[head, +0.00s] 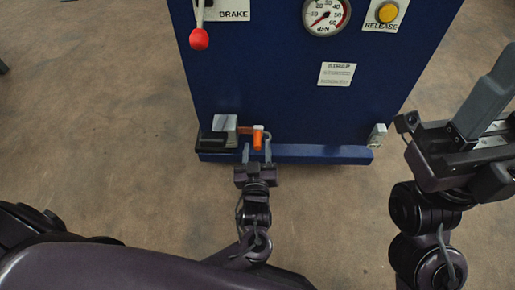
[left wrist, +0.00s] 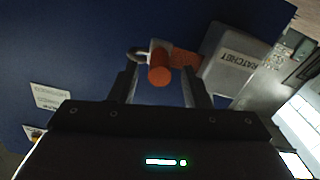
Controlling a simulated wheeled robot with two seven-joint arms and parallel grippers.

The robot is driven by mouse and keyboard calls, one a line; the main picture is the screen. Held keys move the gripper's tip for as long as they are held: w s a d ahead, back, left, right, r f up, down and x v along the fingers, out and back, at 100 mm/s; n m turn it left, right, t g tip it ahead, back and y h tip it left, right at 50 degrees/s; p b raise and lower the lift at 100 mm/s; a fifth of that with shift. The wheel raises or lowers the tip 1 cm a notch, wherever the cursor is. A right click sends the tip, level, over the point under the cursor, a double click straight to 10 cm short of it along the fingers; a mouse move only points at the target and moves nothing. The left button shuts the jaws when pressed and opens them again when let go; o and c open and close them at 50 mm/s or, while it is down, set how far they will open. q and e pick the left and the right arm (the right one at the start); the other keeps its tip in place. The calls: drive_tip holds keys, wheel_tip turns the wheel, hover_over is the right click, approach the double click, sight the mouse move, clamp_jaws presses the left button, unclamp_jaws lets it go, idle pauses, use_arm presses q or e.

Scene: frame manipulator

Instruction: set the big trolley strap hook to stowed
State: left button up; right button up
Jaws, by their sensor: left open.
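The strap hook has an orange grip (head: 258,139) and sits at the lower left of the blue trolley panel (head: 290,100), beside the grey ratchet box (head: 222,125). In the left wrist view the orange grip (left wrist: 160,70) points toward the camera, with a grey metal hook loop (left wrist: 138,56) on its left. An orange strap piece runs to the box marked RATCHET (left wrist: 232,62). My left gripper (head: 257,152) is open, its fingers on either side of the orange grip; contact cannot be told. My right gripper (head: 487,105) is raised at the right, away from the hook.
A blue ledge (head: 310,154) runs along the panel's foot, with a small pale bracket (head: 377,134) at its right end. Above are a red-knobbed brake lever (head: 199,38), a daN gauge (head: 326,15), a yellow release button (head: 387,12) and a strap label (head: 337,74). The surrounding floor is clear.

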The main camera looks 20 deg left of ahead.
use_arm(q)
drive_tip(key=shift+w+a, duration=0.2)
drive_tip(key=shift+w, duration=0.45)
clamp_jaws()
drive_tip(key=shift+a, duration=0.1)
